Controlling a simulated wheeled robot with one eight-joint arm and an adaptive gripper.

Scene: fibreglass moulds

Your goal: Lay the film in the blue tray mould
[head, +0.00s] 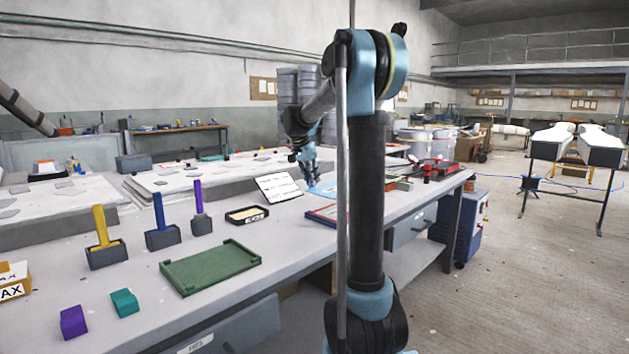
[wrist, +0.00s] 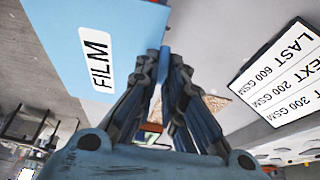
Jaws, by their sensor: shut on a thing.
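The film is a flat light-blue piece with a white label reading FILM (wrist: 97,62), at the upper left of the wrist view. In the head view a light-blue piece (head: 326,190) shows just below my gripper (head: 306,172), partly behind my arm. In the wrist view my gripper (wrist: 165,62) has its fingers closed together at the film's edge, holding it. A flat red and blue item (head: 321,215) lies on the bench below, partly hidden by my arm; I cannot tell whether it is the blue tray mould. No blue tray mould shows clearly.
A white board with GSM lines (head: 279,187) stands by my gripper and in the wrist view (wrist: 285,75). A green tray (head: 210,266), a small black tray (head: 247,214), and yellow (head: 102,228), blue (head: 160,215) and purple-handled tools (head: 200,205) occupy the bench left of my arm.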

